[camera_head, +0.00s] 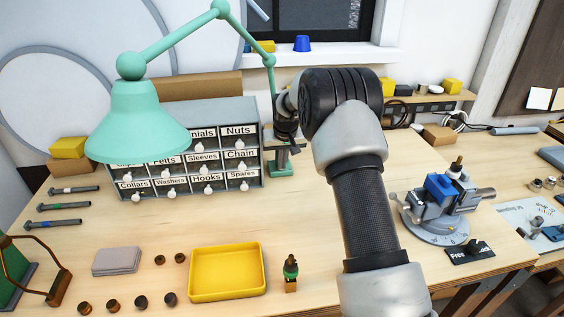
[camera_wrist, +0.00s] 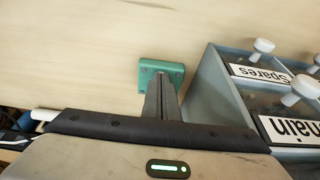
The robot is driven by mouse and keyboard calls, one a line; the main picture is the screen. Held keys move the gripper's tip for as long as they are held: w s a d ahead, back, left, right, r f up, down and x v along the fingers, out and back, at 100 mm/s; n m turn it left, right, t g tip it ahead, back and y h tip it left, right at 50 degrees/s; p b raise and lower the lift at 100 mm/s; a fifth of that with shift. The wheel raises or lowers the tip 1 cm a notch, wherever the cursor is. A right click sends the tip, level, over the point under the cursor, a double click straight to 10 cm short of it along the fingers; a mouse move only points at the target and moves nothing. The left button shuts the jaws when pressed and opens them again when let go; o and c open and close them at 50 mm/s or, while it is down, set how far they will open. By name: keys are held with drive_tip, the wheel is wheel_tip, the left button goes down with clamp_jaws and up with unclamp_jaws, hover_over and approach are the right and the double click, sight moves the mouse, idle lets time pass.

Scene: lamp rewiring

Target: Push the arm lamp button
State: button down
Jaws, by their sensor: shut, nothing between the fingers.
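The teal arm lamp has a large shade (camera_head: 137,122) at the left of the head view and a jointed arm reaching back to its base (camera_head: 281,169) beside the drawer cabinet. My gripper (camera_head: 284,150) is at the base, with its fingers shut and empty. In the wrist view the shut fingers (camera_wrist: 162,98) overlap the teal base (camera_wrist: 150,70) and hide part of it. I cannot make out the button or tell whether the fingertips touch the base.
The grey drawer cabinet (camera_head: 190,118) with white knobs stands close left of my gripper; its drawers (camera_wrist: 262,78) fill the wrist view's right. A vise (camera_head: 440,200) is at right.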

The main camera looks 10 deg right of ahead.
drive_tip(key=shift+s+f, duration=0.2)
drive_tip(key=shift+f, duration=0.45)
drive_tip(key=shift+r, duration=0.1)
wheel_tip(320, 180, up, 4)
drive_tip(key=shift+r+p, duration=0.15)
drive_tip(key=shift+p, duration=0.95)
drive_tip(key=v, duration=1)
drive_tip(key=shift+r+b, duration=0.2)
drive_tip(key=shift+b, duration=0.2)
